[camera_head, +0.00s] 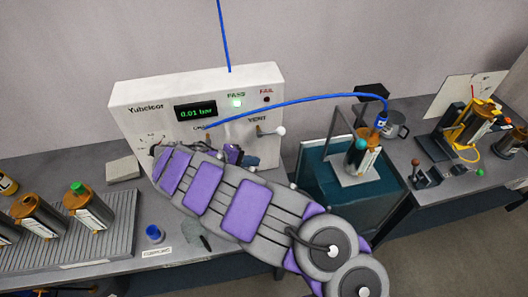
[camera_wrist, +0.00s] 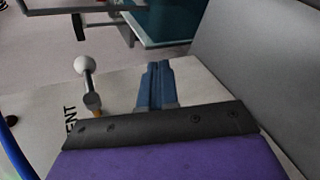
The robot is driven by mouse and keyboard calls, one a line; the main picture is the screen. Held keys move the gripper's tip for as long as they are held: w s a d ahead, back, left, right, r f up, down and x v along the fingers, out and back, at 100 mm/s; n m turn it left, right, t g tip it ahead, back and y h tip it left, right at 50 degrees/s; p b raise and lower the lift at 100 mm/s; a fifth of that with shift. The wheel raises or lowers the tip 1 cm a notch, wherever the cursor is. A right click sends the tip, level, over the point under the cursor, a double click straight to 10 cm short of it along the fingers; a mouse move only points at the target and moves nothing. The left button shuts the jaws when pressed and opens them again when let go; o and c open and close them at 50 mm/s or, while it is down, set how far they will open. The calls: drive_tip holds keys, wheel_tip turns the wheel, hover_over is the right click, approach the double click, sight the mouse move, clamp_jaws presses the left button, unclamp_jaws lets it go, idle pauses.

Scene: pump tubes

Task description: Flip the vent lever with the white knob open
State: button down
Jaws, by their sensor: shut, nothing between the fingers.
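The vent lever (camera_head: 263,131) is on the front of the white panel, beside the printed word VENT. Its white knob (camera_head: 280,131) points out to the right in the head view. In the wrist view the lever (camera_wrist: 91,88) and its white knob (camera_wrist: 84,64) stand left of my fingers. My gripper (camera_wrist: 158,72) has its two blue fingers together, with nothing between them. A clear gap separates the fingers from the lever in that picture. In the head view my arm covers the panel's lower part, and the gripper (camera_head: 252,161) shows just below the lever.
The white panel (camera_head: 135,97) shows 0.01 bar and a lit green PASS lamp (camera_head: 237,103). A blue hose (camera_head: 300,98) arcs from it to a capped tube (camera_head: 362,160) over a teal tank (camera_head: 315,170). A grey rack (camera_head: 115,235) with several tubes stands at left.

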drive_tip(key=shift+s+a+f, duration=0.15)
drive_tip(key=shift+s+a, duration=0.25)
drive_tip(key=shift+a, duration=0.3)
drive_tip(key=shift+s+a+f, duration=0.15)
drive_tip(key=shift+s+a, duration=0.25)
drive_tip(key=shift+a, duration=0.3)
drive_tip(key=s+d+r+m+g, duration=0.1)
drive_tip(key=d+r+m+g, duration=0.2)
drive_tip(key=d+r, duration=0.6)
drive_tip(key=s+d+r+m+g, duration=0.1)
drive_tip(key=d+r+m+g, duration=0.15)
drive_tip(key=d+r, duration=0.65)
drive_tip(key=s+d+r+m+g, duration=0.1)
drive_tip(key=s+d+m+g, duration=0.1)
drive_tip(key=s+d, duration=0.65)
drive_tip(key=s+d+r+m+y, duration=0.2)
drive_tip(key=s+d+y, duration=0.25)
drive_tip(key=s, duration=0.75)
drive_tip(key=s+a+f+y, duration=0.1)
drive_tip(key=s+a+y, duration=0.2)
drive_tip(key=s, duration=0.4)
drive_tip(key=s+a+f+y, duration=0.1)
drive_tip(key=s+a+y, duration=0.2)
drive_tip(key=s, duration=0.4)
drive_tip(key=shift+s+f+n, duration=0.15)
drive_tip(key=shift+f+n, duration=0.2)
drive_tip(key=shift+f, duration=0.05)
